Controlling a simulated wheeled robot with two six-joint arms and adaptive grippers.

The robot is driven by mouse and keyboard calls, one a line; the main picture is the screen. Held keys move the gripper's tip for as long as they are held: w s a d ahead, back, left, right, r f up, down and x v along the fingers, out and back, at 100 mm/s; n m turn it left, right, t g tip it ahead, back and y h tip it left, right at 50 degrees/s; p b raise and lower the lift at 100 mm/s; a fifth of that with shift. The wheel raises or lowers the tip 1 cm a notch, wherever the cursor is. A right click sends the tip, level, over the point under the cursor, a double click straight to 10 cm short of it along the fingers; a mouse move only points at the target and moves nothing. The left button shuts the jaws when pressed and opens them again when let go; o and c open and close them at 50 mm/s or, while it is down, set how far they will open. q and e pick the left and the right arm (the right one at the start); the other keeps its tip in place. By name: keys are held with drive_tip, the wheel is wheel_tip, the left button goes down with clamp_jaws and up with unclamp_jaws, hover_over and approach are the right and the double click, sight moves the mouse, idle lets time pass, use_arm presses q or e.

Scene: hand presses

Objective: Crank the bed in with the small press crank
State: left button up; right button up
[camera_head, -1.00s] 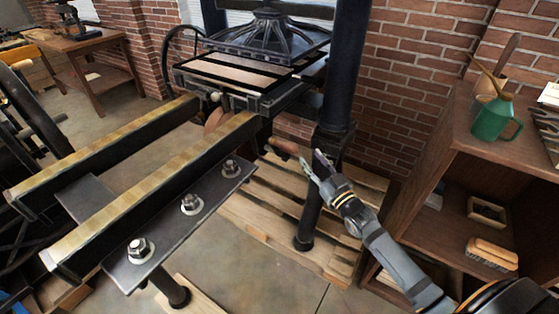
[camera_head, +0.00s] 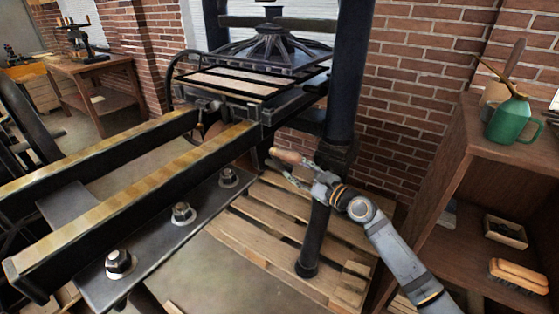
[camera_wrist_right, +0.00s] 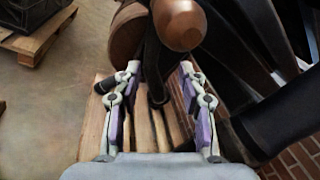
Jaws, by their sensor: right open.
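The wooden crank handle (camera_head: 287,157) sticks out at the near right side of the press, beside the dark column. My right gripper (camera_head: 283,170) is open at the handle, its fingers spread just below and beside it. In the right wrist view the handle's rounded end (camera_wrist_right: 181,24) is large at the top, beyond the open fingertips (camera_wrist_right: 158,70). I cannot tell whether the fingers touch it. My left gripper is not in view.
A thick dark column (camera_head: 345,90) stands just behind my right gripper. A wooden pallet (camera_head: 270,240) lies below. A wooden shelf (camera_head: 455,150) with a green oil can (camera_head: 512,120) is at the right. A brick wall closes off the back.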

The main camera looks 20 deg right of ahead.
sight(282, 163)
drive_tip(key=x, duration=0.7)
drive_tip(key=shift+d+f+b, duration=0.1)
drive_tip(key=shift+b, duration=0.3)
drive_tip(key=shift+w+a, duration=0.25)
drive_tip(key=shift+w, duration=0.15)
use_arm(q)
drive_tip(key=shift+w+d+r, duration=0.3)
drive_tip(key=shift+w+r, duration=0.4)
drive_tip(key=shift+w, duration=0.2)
use_arm(e)
drive_tip(key=shift+c, duration=0.3)
clamp_jaws()
